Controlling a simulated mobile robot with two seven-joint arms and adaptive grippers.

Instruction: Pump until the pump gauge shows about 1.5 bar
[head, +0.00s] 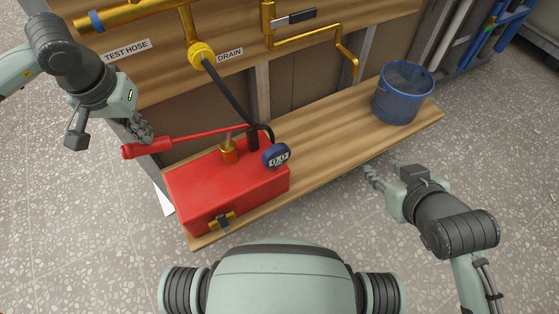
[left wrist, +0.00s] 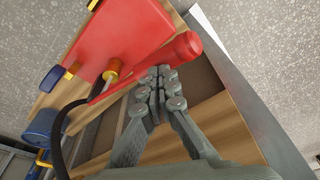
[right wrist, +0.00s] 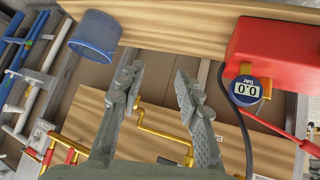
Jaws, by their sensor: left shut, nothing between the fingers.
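The red test pump (head: 228,190) stands on the wooden shelf, with a brass piston post (head: 229,152). Its round blue gauge (head: 276,157) reads 0.0, and the right wrist view shows 0.0 bar on the gauge (right wrist: 245,88). The red pump handle (head: 185,138) reaches left from the pump, its thick grip at the far end. My left gripper (head: 146,135) is shut and empty close beside the grip; the left wrist view shows its fingertips (left wrist: 157,77) near the handle (left wrist: 183,47). I cannot tell whether they touch. My right gripper (right wrist: 156,74) is open and empty, off the shelf's front edge.
A blue bucket (head: 403,93) stands at the shelf's right end. A black hose (head: 225,90) runs from the yellow drain fitting (head: 201,54) down to the pump. Brass pipes (head: 310,38) line the wall. The shelf between pump and bucket is clear.

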